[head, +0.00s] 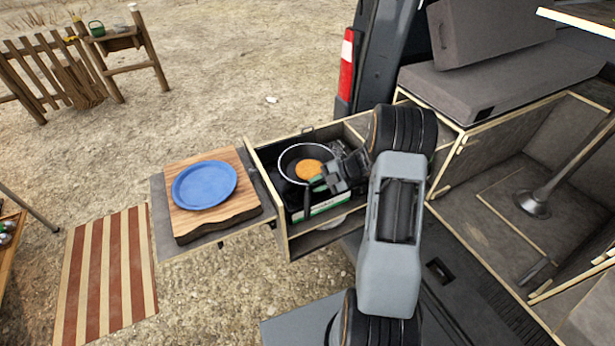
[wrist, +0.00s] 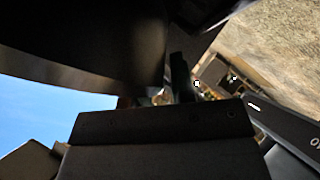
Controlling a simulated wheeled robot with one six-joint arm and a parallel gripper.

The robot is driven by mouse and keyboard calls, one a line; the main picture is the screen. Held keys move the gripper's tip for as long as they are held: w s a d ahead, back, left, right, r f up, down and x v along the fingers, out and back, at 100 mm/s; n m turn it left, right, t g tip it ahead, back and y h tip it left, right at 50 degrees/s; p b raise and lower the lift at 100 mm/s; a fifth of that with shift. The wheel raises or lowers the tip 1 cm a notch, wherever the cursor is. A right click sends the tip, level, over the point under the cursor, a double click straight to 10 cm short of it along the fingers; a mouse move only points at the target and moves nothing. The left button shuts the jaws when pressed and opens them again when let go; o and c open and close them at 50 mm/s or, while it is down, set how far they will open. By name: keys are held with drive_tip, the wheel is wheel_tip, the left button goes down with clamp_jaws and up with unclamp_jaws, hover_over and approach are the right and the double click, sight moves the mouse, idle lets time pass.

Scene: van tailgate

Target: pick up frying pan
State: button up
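The dark frying pan (head: 293,163) sits on the stove in the pulled-out kitchen drawer in the head view, with a round orange-brown piece of food (head: 309,169) in it. My gripper (head: 326,182) is at the pan's near right side, close to its rim and handle; part of the pan is hidden behind it. A dark handle (head: 307,206) points toward the front of the drawer. In the wrist view a large dark curved shape, likely the pan, fills the upper left. My gripper's fingers are too dark there to tell whether they hold the handle.
The wooden drawer (head: 268,199) walls surround the stove closely. Left of it, a blue plate (head: 204,185) lies on a wooden board (head: 238,207) on a side shelf.

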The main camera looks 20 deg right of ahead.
clamp_jaws()
drive_tip(key=shift+r, duration=0.2)
idle(0.3)
